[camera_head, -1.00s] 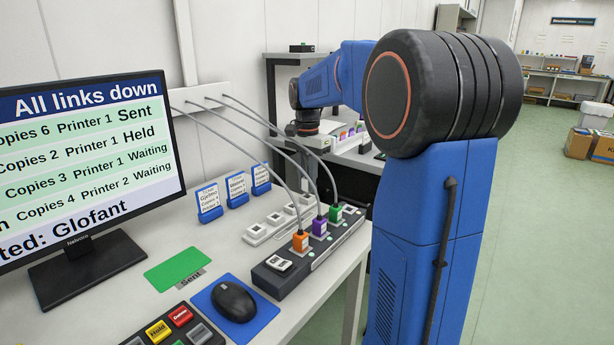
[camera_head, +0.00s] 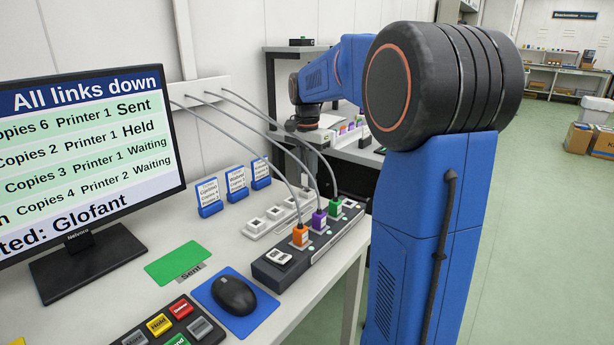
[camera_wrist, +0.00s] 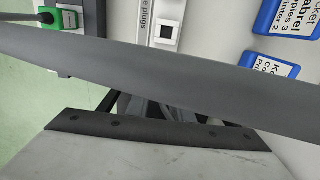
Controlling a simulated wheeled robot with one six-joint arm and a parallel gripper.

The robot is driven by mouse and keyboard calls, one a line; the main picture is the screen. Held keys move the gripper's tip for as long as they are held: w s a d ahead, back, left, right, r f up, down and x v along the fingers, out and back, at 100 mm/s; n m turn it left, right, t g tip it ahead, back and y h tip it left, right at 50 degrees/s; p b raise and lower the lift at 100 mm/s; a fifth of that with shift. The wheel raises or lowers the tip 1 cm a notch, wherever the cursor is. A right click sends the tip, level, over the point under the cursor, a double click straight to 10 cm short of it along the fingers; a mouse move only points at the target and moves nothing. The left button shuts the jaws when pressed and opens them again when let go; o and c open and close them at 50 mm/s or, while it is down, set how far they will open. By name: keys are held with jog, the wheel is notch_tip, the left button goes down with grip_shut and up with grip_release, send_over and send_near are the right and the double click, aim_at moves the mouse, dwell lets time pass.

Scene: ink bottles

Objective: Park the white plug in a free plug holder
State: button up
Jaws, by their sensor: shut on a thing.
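My gripper is partly in the wrist view (camera_wrist: 140,104), with only bits of its dark fingers showing behind a thick grey band, probably a cable close to the camera. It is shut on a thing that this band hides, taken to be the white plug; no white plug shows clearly. In the head view my gripper (camera_head: 305,124) is small, beyond the cables and above the far end of the bench. The white holder strip (camera_head: 262,232) has several square holders. One holder with a dark square opening (camera_wrist: 167,32) looks empty in the wrist view.
A dark socket strip (camera_head: 318,250) carries orange (camera_head: 300,236), purple (camera_head: 319,221) and green (camera_head: 335,208) plugs, with cables arching from the wall. Blue card stands (camera_head: 236,182) are behind the holders. The monitor (camera_head: 85,170), mouse (camera_head: 233,295) and button box fill the left.

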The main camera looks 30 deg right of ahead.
jog(key=shift+f, duration=0.85)
dwell(1.7)
jog(key=o, duration=1.5)
jog(key=shift+r, duration=0.1)
jog(key=shift+r, duration=3.9)
